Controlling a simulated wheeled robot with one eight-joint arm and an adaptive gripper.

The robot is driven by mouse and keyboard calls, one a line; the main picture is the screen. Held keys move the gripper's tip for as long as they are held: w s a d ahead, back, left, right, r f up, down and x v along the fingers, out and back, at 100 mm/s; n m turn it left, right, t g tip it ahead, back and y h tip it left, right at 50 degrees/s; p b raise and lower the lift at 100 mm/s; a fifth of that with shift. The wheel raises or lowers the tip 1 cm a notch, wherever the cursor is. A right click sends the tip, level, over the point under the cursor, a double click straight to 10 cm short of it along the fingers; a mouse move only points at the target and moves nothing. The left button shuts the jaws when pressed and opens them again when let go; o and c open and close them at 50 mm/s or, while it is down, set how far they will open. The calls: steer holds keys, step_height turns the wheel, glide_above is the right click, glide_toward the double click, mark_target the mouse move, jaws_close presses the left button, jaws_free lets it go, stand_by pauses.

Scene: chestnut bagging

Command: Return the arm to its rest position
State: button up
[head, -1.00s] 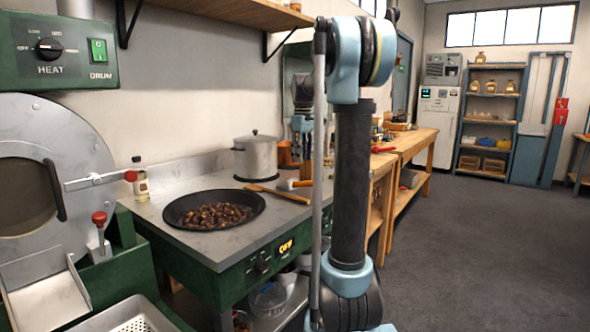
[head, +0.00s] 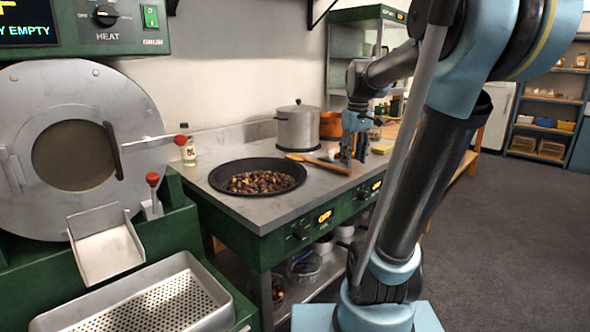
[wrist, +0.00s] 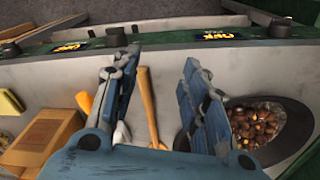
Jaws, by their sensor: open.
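My gripper (head: 354,148) is open and empty. In the head view it hangs over the right part of the grey worktop (head: 232,213), beyond the pan and right of the pot. In the wrist view its two blue fingers (wrist: 160,100) stand apart, with a wooden-handled tool (wrist: 148,105) visible between them and below. My arm reaches across the right half of the head view, bent at the elbow. A black pan (head: 222,181) of brown chestnuts (head: 258,182) sits on the worktop; it also shows right of the fingers in the wrist view (wrist: 297,135).
A steel pot (head: 297,130) and an orange pot (head: 331,124) stand at the back. A wooden spoon (head: 318,163) lies beside the pan. The drum roaster (head: 150,105) is at the left, with a perforated tray (head: 215,308) in front. Open floor (head: 500,250) lies to the right.

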steer(key=s+f+m+t, duration=0.1)
steer(key=s+f+m, duration=0.4)
steer(key=s+f, duration=1.4)
steer(key=shift+s+f, duration=0.25)
steer(key=shift+s, duration=0.3)
steer(key=shift+w+f, duration=0.2)
steer(key=shift+w, duration=0.2)
steer(key=shift+c, duration=0.3)
